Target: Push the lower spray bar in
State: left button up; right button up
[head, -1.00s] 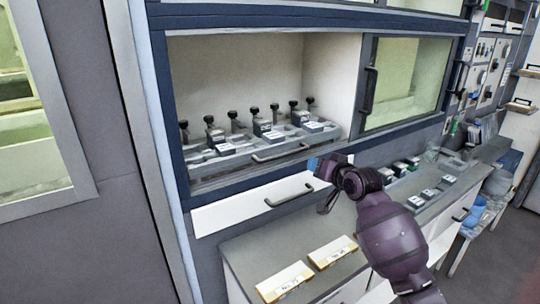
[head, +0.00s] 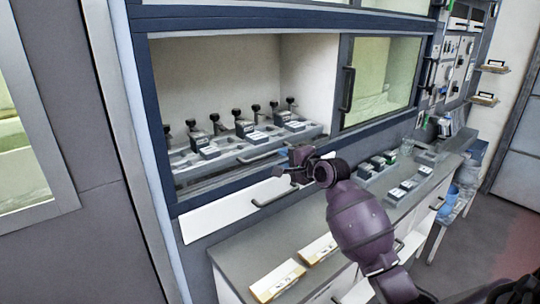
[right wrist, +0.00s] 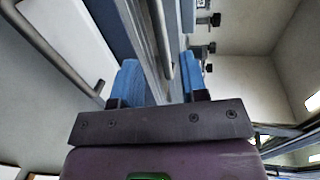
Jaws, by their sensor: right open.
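A grey rack (head: 190,163) with several black-knobbed clamps and dark blocks sits in the open bay, with a bar handle (head: 262,155) on its front. Below it is a white front panel (head: 215,220) with its own bar handle (head: 272,194). I cannot tell which of these is the lower spray bar. My right gripper (head: 289,167) is open by the right end of the rack's handle, above the white panel. In the right wrist view, a grey bar (right wrist: 164,40) runs between the blue fingertips of the gripper (right wrist: 161,72); contact is unclear. My left gripper is out of view.
A grey counter (head: 230,257) below carries two yellowish-white blocks (head: 277,281) at the front and several small dark blocks (head: 377,163) farther right. A sliding glass window (head: 385,80) closes the bay's right side. A blue-grey frame surrounds the opening.

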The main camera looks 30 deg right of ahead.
aim_at(271, 155)
jog(key=x, duration=0.8)
grip_shut()
